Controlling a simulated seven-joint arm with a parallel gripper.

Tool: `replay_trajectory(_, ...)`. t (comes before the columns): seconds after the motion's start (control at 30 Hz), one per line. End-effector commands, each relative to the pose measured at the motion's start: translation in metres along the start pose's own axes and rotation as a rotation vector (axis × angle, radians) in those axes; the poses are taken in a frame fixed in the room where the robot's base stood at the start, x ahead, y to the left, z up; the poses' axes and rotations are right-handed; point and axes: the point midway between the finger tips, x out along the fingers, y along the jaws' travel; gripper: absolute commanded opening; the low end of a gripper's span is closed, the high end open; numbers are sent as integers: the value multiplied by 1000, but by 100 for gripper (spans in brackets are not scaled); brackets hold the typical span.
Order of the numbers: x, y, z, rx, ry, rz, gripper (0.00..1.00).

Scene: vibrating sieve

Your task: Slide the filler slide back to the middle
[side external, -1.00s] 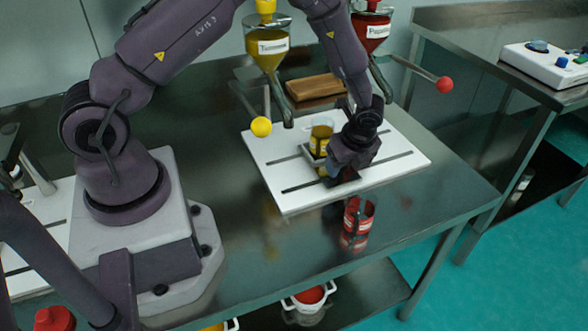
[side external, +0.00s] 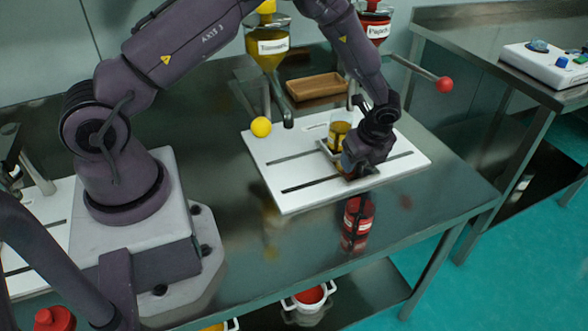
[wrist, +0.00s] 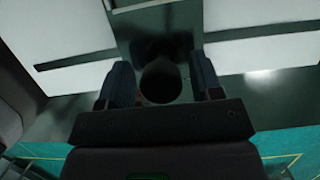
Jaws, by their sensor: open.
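The filler slide (side external: 326,150) is a grey carriage on the white slotted board (side external: 290,195), right of the board's middle. A glass jar with yellow contents (side external: 339,133) stands in it. My gripper (side external: 358,168) is low at the slide's front side and hides part of it. In the wrist view, my two fingers (wrist: 163,88) stand apart on either side of a dark round knob (wrist: 163,80). Whether they touch the knob cannot be told. Behind it is the dark plate of the slide (wrist: 140,25), between white board areas.
The yellow Turmeric hopper (side external: 267,50) and red Paprika hopper (side external: 373,28) hang behind the board, with yellow (side external: 261,127) and red (side external: 445,84) ball-ended levers. A wooden tray (side external: 317,87) lies behind.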

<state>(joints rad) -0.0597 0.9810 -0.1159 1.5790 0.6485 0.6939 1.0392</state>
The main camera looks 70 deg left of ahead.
Motion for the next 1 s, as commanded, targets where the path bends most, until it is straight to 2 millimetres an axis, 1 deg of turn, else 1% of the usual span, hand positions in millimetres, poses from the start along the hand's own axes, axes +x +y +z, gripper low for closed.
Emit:
replay_trajectory(0.03,0,0,0,0,0,0,60)
replay_trajectory(0.07,0,0,0,0,0,0,66)
replay_trajectory(0.1,0,0,0,0,0,0,76)
replay_trajectory(0.17,0,0,0,0,0,0,89)
replay_trajectory(0.2,0,0,0,0,0,0,99)
replay_trajectory(0.23,0,0,0,0,0,0,100)
replay_trajectory(0.43,-1,0,0,0,0,0,100)
replay_trajectory(0.53,-6,0,0,0,0,-1,100)
replay_trajectory(1.0,-54,0,0,-1,0,-2,100)
